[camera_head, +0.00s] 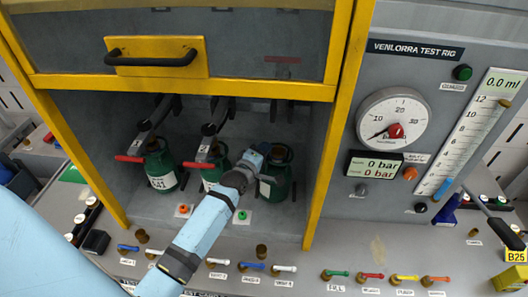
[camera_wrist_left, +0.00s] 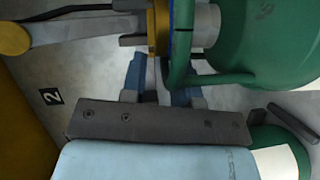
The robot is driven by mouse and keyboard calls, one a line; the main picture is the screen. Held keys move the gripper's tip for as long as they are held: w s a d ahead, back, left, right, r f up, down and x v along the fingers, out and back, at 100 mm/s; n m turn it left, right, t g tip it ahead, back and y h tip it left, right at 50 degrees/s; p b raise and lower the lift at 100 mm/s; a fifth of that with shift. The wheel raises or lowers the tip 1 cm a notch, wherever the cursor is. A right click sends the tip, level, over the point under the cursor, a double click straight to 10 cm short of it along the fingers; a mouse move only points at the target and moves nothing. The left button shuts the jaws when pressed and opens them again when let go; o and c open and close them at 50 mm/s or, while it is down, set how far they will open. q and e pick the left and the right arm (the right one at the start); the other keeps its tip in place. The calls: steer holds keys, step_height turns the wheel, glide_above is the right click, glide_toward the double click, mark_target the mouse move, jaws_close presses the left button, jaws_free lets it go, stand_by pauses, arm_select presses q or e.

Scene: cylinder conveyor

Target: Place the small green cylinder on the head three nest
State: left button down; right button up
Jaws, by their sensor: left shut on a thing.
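The small green cylinder (camera_head: 279,176) is at the third place from the left in the yellow-framed bay, upright or nearly so. My left gripper (camera_head: 250,163) is at its upper left side. In the left wrist view, the blue fingertips (camera_wrist_left: 158,80) are shut on the green handle (camera_wrist_left: 178,62) beside the cylinder body (camera_wrist_left: 270,50). Whether the cylinder's base touches the nest is hidden. Two other green cylinders, a left one (camera_head: 161,168) and a middle one (camera_head: 211,174), stand under heads with red levers. My right gripper is not in view.
The raised yellow-framed window with a black handle (camera_head: 150,60) hangs above the bay. The yellow right post (camera_head: 338,110) stands close to the cylinder. A dial gauge (camera_head: 394,115) is further right. Several coloured valves, such as a green one (camera_head: 335,274), line the front ledge.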

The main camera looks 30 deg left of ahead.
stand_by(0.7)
arm_select(q)
steer(key=c, duration=0.8)
jaws_free()
steer(key=shift+s+f, duration=0.1)
steer(key=shift+f, duration=0.4)
steer(key=shift+r, duration=0.1)
steer(key=shift+s, duration=0.1)
